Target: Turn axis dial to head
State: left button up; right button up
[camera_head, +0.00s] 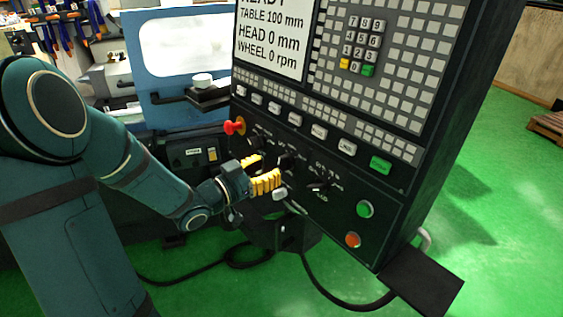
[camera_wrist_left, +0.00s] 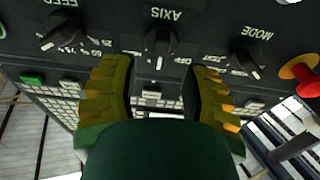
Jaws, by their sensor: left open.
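The axis dial (camera_wrist_left: 160,42), a black knob under an upside-down AXIS label, sits at the top middle of the left wrist view. Its white mark faces down in that picture; the small position words around it are partly unreadable. In the head view the axis dial (camera_head: 287,160) is just beyond my left gripper (camera_head: 266,173), partly hidden by it. My left gripper is open, its yellow-padded fingers (camera_wrist_left: 162,75) on either side of the dial's line, with nothing between them. My right gripper is not in view.
The mode dial (camera_wrist_left: 245,62) and feed dial (camera_wrist_left: 62,35) flank the axis dial. A red emergency knob (camera_head: 234,127) is nearby on the panel. Green (camera_head: 365,208) and orange (camera_head: 353,240) buttons are lower right. The screen (camera_head: 270,38) reads HEAD 0 mm, TABLE 100 mm.

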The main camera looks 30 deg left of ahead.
aim_at(279, 163)
pick_arm(q)
jog(key=x, duration=0.4)
jog(key=shift+w+d, duration=0.15)
jog(key=shift+w, duration=0.25)
jog(key=shift+s, duration=0.1)
grip_shut()
